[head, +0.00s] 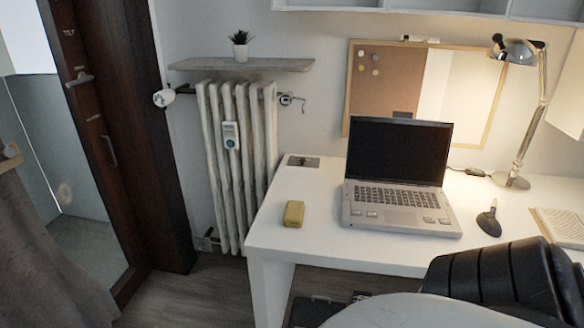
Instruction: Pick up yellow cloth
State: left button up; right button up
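A small yellow item (293,213), block-like with rounded edges, lies on the white desk (285,234) near its left end. It is the only yellow thing I see, and it looks more like a sponge or a tightly folded cloth than a loose one. It lies left of the open laptop (399,205), apart from it, with nothing on top. Neither of my grippers shows in the head view.
A black chair (500,275) stands at the desk's front right. A dark mouse (489,219), a lamp (513,180) and a notebook (562,226) are on the right. A radiator (240,170) stands behind left. The desk around the yellow item is clear.

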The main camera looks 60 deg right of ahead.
aim_at(294, 210)
jog(key=z, duration=0.8)
jog(key=i, duration=0.75)
jog(key=z, duration=0.9)
